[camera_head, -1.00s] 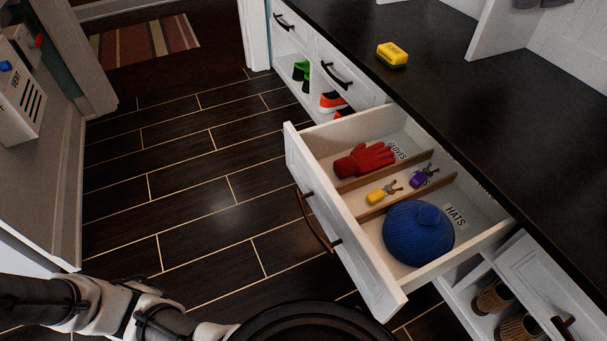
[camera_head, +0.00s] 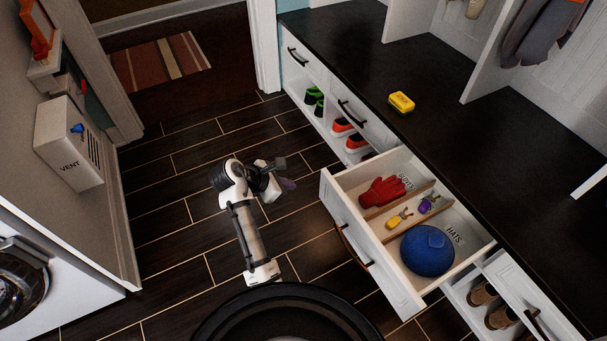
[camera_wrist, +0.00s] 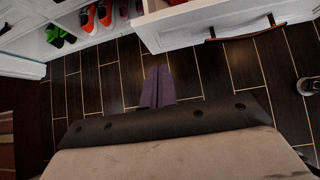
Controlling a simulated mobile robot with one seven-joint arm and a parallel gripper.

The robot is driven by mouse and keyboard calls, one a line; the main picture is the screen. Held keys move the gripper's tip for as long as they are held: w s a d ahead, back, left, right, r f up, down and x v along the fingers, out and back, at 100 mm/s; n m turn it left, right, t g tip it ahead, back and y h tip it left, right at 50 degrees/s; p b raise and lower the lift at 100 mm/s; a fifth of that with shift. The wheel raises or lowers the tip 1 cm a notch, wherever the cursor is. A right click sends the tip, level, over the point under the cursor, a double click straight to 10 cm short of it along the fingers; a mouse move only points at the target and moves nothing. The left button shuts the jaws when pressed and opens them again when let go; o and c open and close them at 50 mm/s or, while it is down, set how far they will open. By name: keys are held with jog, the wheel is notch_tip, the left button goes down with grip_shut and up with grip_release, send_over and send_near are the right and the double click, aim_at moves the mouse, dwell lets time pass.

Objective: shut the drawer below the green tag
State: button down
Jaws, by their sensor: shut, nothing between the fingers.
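A white drawer (camera_head: 372,258) under the dark counter stands pulled out. Its dark handle shows at the top right of the wrist view (camera_wrist: 244,33). Inside are a red glove (camera_head: 382,191), two key sets with yellow (camera_head: 393,222) and purple (camera_head: 425,206) tags, and a blue hat (camera_head: 427,252). Wooden dividers split it, with GLOVES and HATS labels. I cannot make out a green tag. My gripper (camera_head: 288,184) is shut and empty, over the floor left of the drawer's far front corner, apart from it. Its purple fingers show in the wrist view (camera_wrist: 158,88).
Two shut drawers with dark handles (camera_head: 352,113) sit farther along the cabinet, above cubbies holding green and red shoes (camera_head: 342,126). Brown boots (camera_head: 482,293) stand in a near cubby. The floor aisle (camera_head: 180,230) is clear.

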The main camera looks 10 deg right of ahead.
jog(key=d, duration=0.1)
jog(key=b, duration=0.1)
send_near(333, 187)
jog(key=shift+g, duration=0.3)
jog(key=shift+w+a+f+x, duration=0.1)
jog(key=shift+a+x, duration=0.05)
jog(key=shift+x, duration=0.95)
jog(key=shift+w+a+f+x, duration=0.1)
jog(key=shift+x, duration=1.05)
jog(key=shift+a+f+x, duration=0.1)
jog(key=shift+a+x, duration=0.05)
jog(key=shift+x, duration=0.95)
jog(key=shift+w+d, duration=0.15)
jog(key=shift+d, duration=0.3)
jog(key=w+d+b, duration=0.1)
jog(key=w+d, duration=0.3)
jog(key=d, duration=0.9)
jog(key=w+d+b, duration=0.1)
jog(key=w+d, duration=0.4)
jog(key=d, duration=0.8)
jog(key=shift+w+d, duration=0.25)
jog(key=shift+w, duration=0.05)
